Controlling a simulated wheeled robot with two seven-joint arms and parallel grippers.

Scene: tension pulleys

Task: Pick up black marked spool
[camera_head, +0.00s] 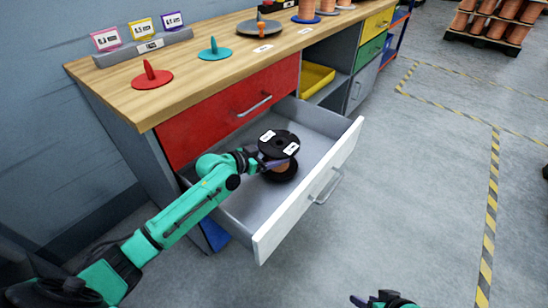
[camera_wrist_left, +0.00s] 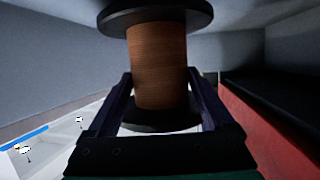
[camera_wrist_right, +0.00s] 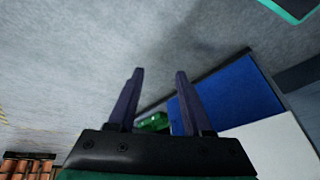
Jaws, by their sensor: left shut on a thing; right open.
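The black marked spool (camera_head: 279,144) has black end discs, white labels on its top disc and a copper-coloured winding. It is at the open white-fronted drawer (camera_head: 305,200); I cannot tell whether it touches the drawer floor. My left gripper (camera_head: 268,164) reaches in from the left and is shut on the spool. In the left wrist view the fingers of the left gripper (camera_wrist_left: 160,100) are on both sides of the copper winding (camera_wrist_left: 158,65), between the two discs. My right gripper (camera_wrist_right: 155,100) is open and empty over the floor, low in the head view.
The wooden worktop (camera_head: 200,80) holds a red spindle stand (camera_head: 152,78), a teal stand (camera_head: 214,52) and coloured label cards. A yellow bin (camera_head: 316,78) sits in the shelf. Pallets of copper spools (camera_head: 490,25) stand at the back right.

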